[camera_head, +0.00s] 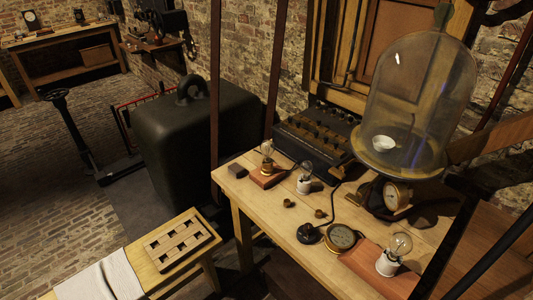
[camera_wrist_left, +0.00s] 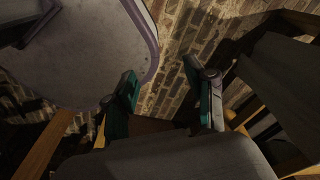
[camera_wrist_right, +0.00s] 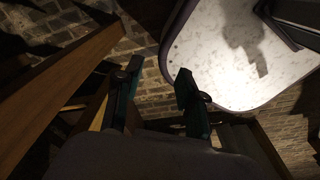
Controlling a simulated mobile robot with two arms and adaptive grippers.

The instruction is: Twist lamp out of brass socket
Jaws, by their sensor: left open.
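A clear glass lamp (camera_head: 267,148) stands upright in a small brass socket (camera_head: 266,169) on a reddish wooden base (camera_head: 267,179), on the left part of the wooden workbench in the head view. Neither gripper shows in the head view. My left gripper (camera_wrist_left: 160,82) is open and empty in the left wrist view, over brick floor beside a pale rounded panel. My right gripper (camera_wrist_right: 156,78) is open and empty in the right wrist view, with a similar pale panel at upper right. Neither wrist view shows the lamp or socket.
Two more lamps sit in white sockets, one near the first (camera_head: 305,183) and one at front right (camera_head: 387,264). A slotted wooden rack (camera_head: 181,241) lies left.

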